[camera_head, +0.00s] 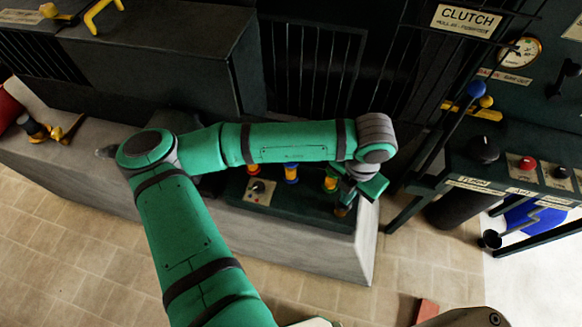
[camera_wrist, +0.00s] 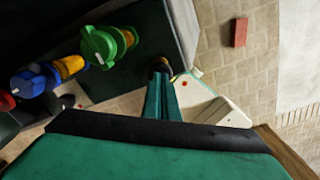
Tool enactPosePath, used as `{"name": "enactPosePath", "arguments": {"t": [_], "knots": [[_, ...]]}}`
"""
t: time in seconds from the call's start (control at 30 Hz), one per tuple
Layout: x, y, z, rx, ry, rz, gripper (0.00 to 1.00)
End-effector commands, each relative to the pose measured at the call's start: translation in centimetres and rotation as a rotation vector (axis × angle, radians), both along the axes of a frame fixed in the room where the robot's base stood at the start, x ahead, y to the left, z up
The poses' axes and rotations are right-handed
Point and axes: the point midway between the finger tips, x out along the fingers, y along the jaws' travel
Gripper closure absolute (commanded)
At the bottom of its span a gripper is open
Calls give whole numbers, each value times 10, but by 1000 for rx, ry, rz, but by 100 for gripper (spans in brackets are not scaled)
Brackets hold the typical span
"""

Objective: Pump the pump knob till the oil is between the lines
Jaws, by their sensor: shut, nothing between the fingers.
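My green gripper (camera_head: 350,198) points down over the right end of a dark green bench panel (camera_head: 312,222). In the wrist view its fingers (camera_wrist: 162,80) are together with nothing between them. A small dark, brownish knob-like thing (camera_wrist: 160,65) shows right at the fingertips; I cannot tell whether they touch it or whether it is the pump knob. Beside it stand a green-capped oil cup with a yellow body (camera_wrist: 104,46) and a blue-capped one (camera_wrist: 30,80). The blue-banded cup also shows in the head view (camera_head: 291,173). I cannot make out oil levels or lines.
A small plate with a black knob (camera_head: 258,188) sits left on the panel. A lever console (camera_head: 482,150) with a gauge (camera_head: 522,50) stands at the right. A reddish brick (camera_wrist: 239,32) lies on the tiled floor. Dark machine housing rises behind the bench.

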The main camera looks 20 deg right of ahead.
Motion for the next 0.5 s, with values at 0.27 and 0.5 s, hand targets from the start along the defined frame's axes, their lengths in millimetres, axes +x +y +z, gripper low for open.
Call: {"name": "enactPosePath", "arguments": {"t": [0.27, 0.5], "knots": [[0, 0, -10, 0, 2, 0, 100], [0, 0, -18, 0, 1, 1, 100]]}}
